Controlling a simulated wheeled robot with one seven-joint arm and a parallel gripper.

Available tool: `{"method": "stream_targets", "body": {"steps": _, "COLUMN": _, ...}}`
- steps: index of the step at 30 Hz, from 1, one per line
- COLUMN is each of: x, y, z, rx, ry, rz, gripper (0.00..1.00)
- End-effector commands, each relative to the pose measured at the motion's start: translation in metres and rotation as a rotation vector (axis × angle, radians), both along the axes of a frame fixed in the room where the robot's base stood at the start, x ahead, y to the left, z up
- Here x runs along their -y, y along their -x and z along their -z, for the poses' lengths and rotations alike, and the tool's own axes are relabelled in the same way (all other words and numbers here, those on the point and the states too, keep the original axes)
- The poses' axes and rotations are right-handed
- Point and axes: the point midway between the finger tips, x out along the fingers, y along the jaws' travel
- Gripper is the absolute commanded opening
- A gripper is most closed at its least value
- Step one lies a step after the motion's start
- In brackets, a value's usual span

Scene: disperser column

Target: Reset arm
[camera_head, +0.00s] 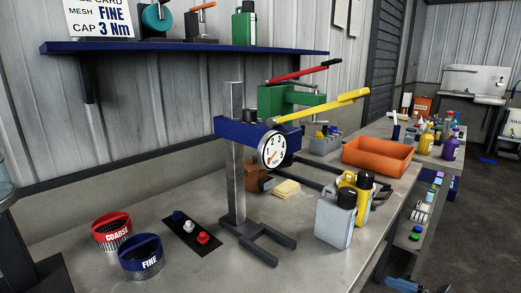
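I cannot make out my gripper in the head view. A blue and dark part (405,285) is cut off by the bottom edge at the right, and I cannot tell what it is. The disperser column (236,150) stands upright on the bench, with a forked dark foot. Its blue head (240,131) carries a round white gauge (273,150). A yellow lever (325,106) slants up to the right from the head. A green body (290,97) with a red lever (303,73) shows behind it.
The bench (300,262) holds red COARSE (112,232) and blue FINE (141,258) containers at left, a black button panel (191,236), a grey jug (335,220), yellow bottles (364,188) and an orange tray (378,155). A blue shelf (190,48) hangs above. Open floor lies right.

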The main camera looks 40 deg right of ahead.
Motion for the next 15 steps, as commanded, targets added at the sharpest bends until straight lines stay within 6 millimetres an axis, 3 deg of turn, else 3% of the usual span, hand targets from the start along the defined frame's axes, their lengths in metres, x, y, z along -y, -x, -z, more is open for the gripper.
{"method": "stream_targets", "body": {"steps": 3, "x": -0.049, "y": -0.006, "z": 0.031, "rx": -0.138, "ry": 0.193, "rz": -0.06, "gripper": 0.89}}
{"method": "stream_targets", "body": {"steps": 7, "x": -0.097, "y": 0.003, "z": 0.053, "rx": -0.284, "ry": 0.492, "rz": -0.164, "gripper": 0.89}}
{"method": "stream_targets", "body": {"steps": 11, "x": -0.137, "y": 0.022, "z": 0.058, "rx": -0.391, "ry": 0.833, "rz": -0.302, "gripper": 0.89}}
{"method": "stream_targets", "body": {"steps": 15, "x": -0.174, "y": 0.047, "z": 0.043, "rx": -0.446, "ry": 1.237, "rz": -0.475, "gripper": 0.89}}
